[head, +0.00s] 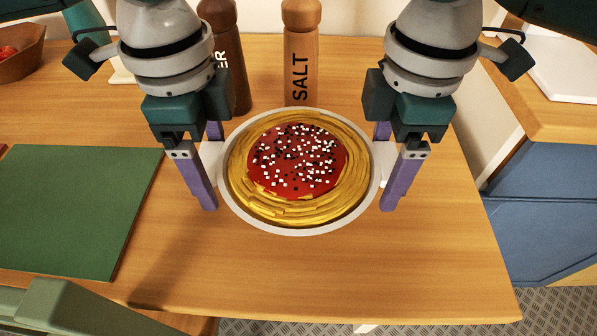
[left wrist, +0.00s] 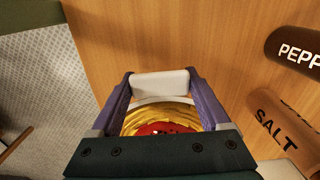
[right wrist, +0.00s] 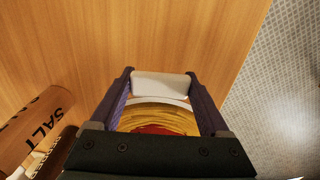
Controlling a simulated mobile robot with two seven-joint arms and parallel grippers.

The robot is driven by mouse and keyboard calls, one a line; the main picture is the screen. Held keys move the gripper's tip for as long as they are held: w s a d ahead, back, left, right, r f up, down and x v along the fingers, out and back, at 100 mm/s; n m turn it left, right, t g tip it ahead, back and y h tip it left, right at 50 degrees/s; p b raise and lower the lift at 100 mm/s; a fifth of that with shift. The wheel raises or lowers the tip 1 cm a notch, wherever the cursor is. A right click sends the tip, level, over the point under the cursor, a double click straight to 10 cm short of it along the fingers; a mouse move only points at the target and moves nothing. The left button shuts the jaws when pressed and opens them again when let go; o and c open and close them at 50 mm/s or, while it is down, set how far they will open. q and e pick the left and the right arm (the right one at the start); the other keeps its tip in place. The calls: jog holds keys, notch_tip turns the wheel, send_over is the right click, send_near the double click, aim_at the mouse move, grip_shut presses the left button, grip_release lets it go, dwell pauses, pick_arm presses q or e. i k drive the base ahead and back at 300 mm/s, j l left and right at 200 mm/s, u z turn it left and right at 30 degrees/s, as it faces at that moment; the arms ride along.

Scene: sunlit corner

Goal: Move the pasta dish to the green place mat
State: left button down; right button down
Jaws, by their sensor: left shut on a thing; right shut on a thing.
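The pasta dish (head: 300,232) is a round white dish with yellow pasta, red sauce and white and black bits, in the middle of the head view. My left gripper (head: 210,168) is shut on its left handle, which also shows between the fingers in the left wrist view (left wrist: 160,84). My right gripper (head: 388,168) is shut on its right handle, also seen in the right wrist view (right wrist: 161,85). The dish looks level; I cannot tell whether it touches the table. The green place mat (head: 75,215) lies flat and bare, left of the dish.
A salt mill (head: 301,55) and a dark pepper mill (head: 228,60) stand just behind the dish. A wooden bowl (head: 20,55) with red things is at the far left back. The wooden table (head: 370,275) is clear between dish and mat and along its front edge.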

aim_at(50, 199)
jog(key=j+z, duration=0.1)
jog(key=j, duration=1.8)
jog(key=k, duration=0.05)
